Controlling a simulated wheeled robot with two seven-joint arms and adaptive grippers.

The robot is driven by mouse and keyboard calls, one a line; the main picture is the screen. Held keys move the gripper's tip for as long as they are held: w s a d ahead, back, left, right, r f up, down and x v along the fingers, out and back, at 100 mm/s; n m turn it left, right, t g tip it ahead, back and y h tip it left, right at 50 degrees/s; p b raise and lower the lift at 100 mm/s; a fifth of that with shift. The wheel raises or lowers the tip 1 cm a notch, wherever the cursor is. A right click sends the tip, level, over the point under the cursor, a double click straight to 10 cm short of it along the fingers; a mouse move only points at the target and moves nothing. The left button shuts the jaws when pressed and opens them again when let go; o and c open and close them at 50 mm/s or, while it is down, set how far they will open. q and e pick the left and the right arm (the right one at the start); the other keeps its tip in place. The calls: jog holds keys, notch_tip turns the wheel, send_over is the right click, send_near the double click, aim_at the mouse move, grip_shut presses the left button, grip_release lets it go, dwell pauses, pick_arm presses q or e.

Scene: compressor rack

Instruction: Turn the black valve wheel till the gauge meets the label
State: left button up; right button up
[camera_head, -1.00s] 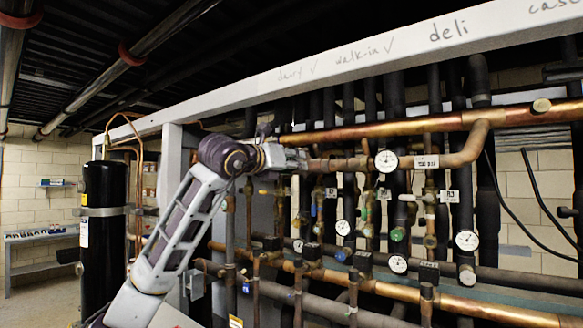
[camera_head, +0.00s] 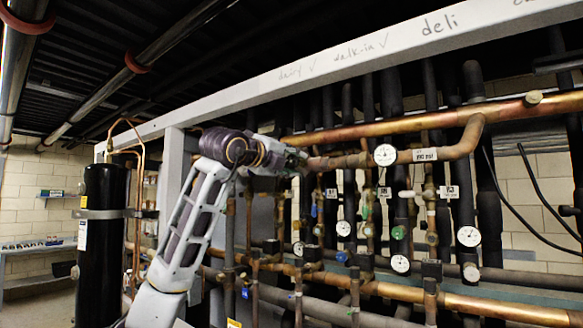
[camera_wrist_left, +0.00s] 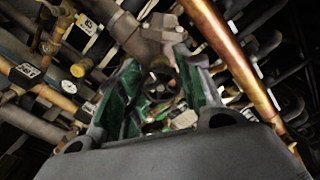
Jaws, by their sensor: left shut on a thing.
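My left gripper (camera_head: 296,161) is at the left end of the upper copper branch pipe; the black wheel is hidden behind it in the head view. In the left wrist view, the green-padded fingers of the left gripper (camera_wrist_left: 158,88) stand on either side of the dark valve wheel (camera_wrist_left: 161,78) and are shut on it. A white round gauge (camera_head: 385,155) sits on that pipe, to the right of the gripper. A small white label (camera_head: 425,155) is just right of the gauge. The needle and label print are too small to read. My right gripper is not in view.
A long copper pipe (camera_head: 420,120) runs just above the gripper, under a white beam (camera_head: 330,62). Dark vertical pipes, valves and more gauges (camera_head: 469,236) crowd the rack below and right. A black tank (camera_head: 100,240) stands at the left.

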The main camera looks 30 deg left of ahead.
pick_arm(q)
jog(key=shift+n, duration=0.7)
jog(key=shift+n+b, duration=0.45)
jog(key=shift+n, duration=0.55)
jog(key=shift+a, duration=0.1)
jog(key=o, duration=0.8)
jog(key=shift+o, duration=1.2)
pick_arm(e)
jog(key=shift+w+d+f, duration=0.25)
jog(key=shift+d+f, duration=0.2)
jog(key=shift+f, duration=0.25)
pick_arm(q)
jog(key=shift+s, duration=0.15)
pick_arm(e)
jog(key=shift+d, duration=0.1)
pick_arm(q)
jog(key=s+a, duration=0.1)
jog(key=s, duration=1)
jog(key=shift+s+a, duration=0.3)
jog(key=shift+a, duration=0.05)
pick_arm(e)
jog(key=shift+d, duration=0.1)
